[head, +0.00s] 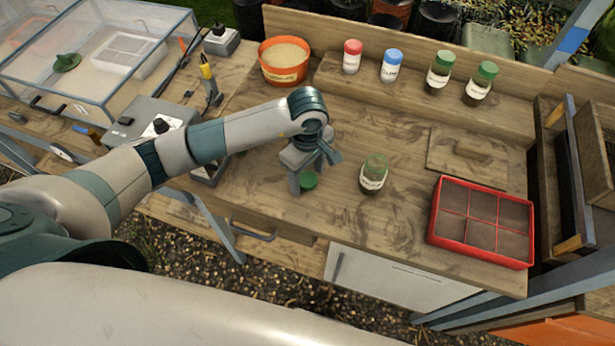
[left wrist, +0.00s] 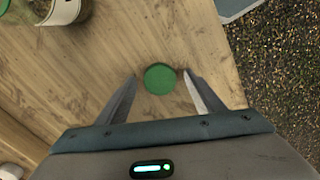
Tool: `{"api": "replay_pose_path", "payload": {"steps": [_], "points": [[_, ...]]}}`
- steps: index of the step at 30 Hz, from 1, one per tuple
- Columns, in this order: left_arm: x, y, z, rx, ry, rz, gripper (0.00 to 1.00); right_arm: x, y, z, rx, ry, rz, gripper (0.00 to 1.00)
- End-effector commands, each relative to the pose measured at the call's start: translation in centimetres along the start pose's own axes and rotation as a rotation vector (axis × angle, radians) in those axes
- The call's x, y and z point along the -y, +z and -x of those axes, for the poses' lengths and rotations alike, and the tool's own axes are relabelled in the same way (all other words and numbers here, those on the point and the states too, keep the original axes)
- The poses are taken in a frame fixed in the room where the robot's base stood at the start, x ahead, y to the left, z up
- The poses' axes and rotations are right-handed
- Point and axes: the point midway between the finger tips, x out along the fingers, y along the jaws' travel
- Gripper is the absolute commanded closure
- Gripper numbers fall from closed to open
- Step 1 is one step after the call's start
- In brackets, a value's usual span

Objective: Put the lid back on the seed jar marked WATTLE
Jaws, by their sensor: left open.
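The green lid (head: 308,181) lies flat on the wooden bench top, left of an open glass jar (head: 373,176) with a white label. The label writing is too small to read here. My left gripper (head: 306,184) is open and above the lid. In the left wrist view the lid (left wrist: 160,78) sits between the two spread fingertips of the left gripper (left wrist: 161,80), with gaps on both sides. Part of the jar (left wrist: 62,12) shows at the top left of that view. My right gripper is not in view.
Several capped jars, one with a red lid (head: 352,56) and one with a blue lid (head: 391,65), stand on the back shelf. An orange tub (head: 284,75) is at back left. A red divided tray (head: 434,221) is at right. Bench around the jar is clear.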

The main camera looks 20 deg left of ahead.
Motion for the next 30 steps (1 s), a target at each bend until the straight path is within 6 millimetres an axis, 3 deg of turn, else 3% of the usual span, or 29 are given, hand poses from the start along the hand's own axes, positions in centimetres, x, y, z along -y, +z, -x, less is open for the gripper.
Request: {"api": "replay_pose_path", "payload": {"steps": [9, 15, 30], "points": [[-0.02, 0.02, 0.03, 0.000, 0.000, 0.000, 0.38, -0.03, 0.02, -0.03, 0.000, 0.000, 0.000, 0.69], [-0.02, 0.01, 0.04, 0.000, 0.000, 0.000, 0.82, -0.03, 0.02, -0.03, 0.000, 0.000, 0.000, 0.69], [-0.14, -0.03, 0.75, 0.000, 0.003, 0.000, 0.82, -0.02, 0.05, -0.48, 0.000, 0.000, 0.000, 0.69]]}}
